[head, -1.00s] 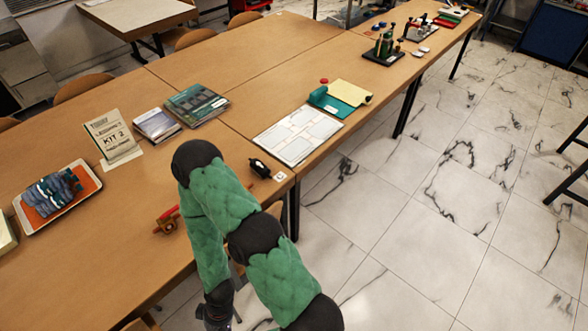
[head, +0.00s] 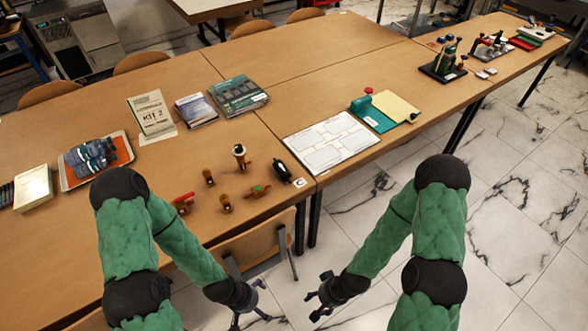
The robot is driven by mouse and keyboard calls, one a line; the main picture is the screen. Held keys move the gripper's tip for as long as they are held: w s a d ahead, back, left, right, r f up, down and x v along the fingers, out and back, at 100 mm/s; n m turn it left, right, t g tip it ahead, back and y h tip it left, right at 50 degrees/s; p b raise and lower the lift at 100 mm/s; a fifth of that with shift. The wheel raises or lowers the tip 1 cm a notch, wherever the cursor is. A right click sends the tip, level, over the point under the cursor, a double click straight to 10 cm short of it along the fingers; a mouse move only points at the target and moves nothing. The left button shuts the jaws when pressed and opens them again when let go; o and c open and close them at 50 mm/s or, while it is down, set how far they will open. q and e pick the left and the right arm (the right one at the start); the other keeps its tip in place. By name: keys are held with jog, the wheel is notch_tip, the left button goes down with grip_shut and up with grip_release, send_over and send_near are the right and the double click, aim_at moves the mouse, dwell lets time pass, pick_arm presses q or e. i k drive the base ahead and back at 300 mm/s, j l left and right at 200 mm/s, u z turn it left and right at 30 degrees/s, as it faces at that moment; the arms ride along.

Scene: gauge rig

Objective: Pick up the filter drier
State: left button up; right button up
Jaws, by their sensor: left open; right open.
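A small dark cylindrical part (head: 282,171), which looks like the filter drier, lies at the near right corner of the wooden table, beside a white label tag. My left gripper (head: 256,305) is open and empty, low in front of the table and below its edge. My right gripper (head: 314,304) is open and empty, also low, to the right of the left one. Both are well apart from the dark part. Nothing covers the part in the head view.
Several brass fittings (head: 209,177) and a red-handled valve (head: 183,203) stand left of the dark part. A chair back (head: 250,243) stands at the near table edge. A tray (head: 121,151) sits further left.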

aim_at(284, 174)
jog(key=i+l+u, duration=0.1)
jog(key=u, duration=1.1)
jog(key=l+u, duration=0.2)
jog(key=l, duration=0.25)
jog(key=l+u, duration=0.2)
jog(key=l, duration=0.25)
jog(key=k+l+u, duration=0.2)
jog(key=l, duration=0.25)
jog(key=l+u, duration=0.25)
jog(key=l, duration=0.15)
jog(key=k+l+u, duration=0.2)
jog(key=l, duration=0.2)
